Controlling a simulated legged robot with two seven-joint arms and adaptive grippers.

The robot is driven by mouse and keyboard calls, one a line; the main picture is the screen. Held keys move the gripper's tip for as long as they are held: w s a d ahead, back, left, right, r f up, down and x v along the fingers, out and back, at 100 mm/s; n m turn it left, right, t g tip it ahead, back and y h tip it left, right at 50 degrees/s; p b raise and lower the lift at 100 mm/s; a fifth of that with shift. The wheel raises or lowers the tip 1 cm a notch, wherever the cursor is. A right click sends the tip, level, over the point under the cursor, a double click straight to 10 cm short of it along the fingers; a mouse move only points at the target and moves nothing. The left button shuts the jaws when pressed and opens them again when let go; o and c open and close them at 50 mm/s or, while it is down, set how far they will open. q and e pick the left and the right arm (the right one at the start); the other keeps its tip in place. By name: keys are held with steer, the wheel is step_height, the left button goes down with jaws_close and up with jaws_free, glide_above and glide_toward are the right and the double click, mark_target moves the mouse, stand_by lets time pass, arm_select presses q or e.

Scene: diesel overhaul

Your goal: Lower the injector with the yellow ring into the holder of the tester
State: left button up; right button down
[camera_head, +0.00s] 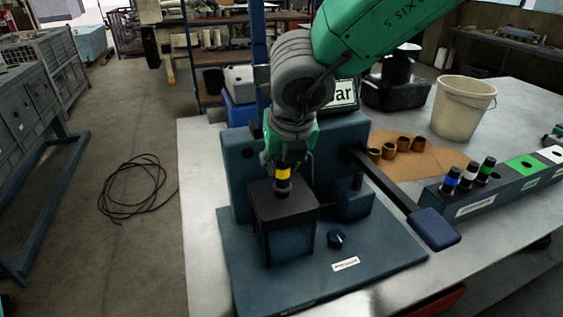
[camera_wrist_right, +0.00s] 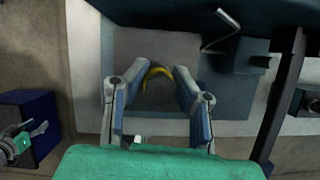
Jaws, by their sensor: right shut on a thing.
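The injector with the yellow ring (camera_head: 283,174) hangs upright below my right gripper (camera_head: 285,160), which is shut on it. The wrist view shows the yellow ring (camera_wrist_right: 154,73) between the two fingers of my right gripper (camera_wrist_right: 157,92). The tester (camera_head: 238,160) is a blue-grey machine on a flat base plate. Its box-shaped holder (camera_head: 290,238), with a dark top, stands directly under the injector. The injector's lower end shows at the box top; I cannot tell whether it is inside the opening or just above it.
The tester's lever ends in a blue handle (camera_head: 434,227) at right. A rack (camera_head: 480,198) holds several injectors with other ring colours. A white bucket (camera_head: 463,107) and brass sleeves (camera_head: 403,143) stand behind.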

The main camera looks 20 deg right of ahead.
steer(key=shift+f+b, duration=0.35)
steer(key=shift+f, duration=0.2)
stand_by(0.4)
steer(key=c, duration=0.9)
jaws_free()
steer(key=shift+o, duration=0.2)
steer(key=shift+r, duration=0.1)
step_height(320, 180, up, 7)
steer(key=p, duration=0.7)
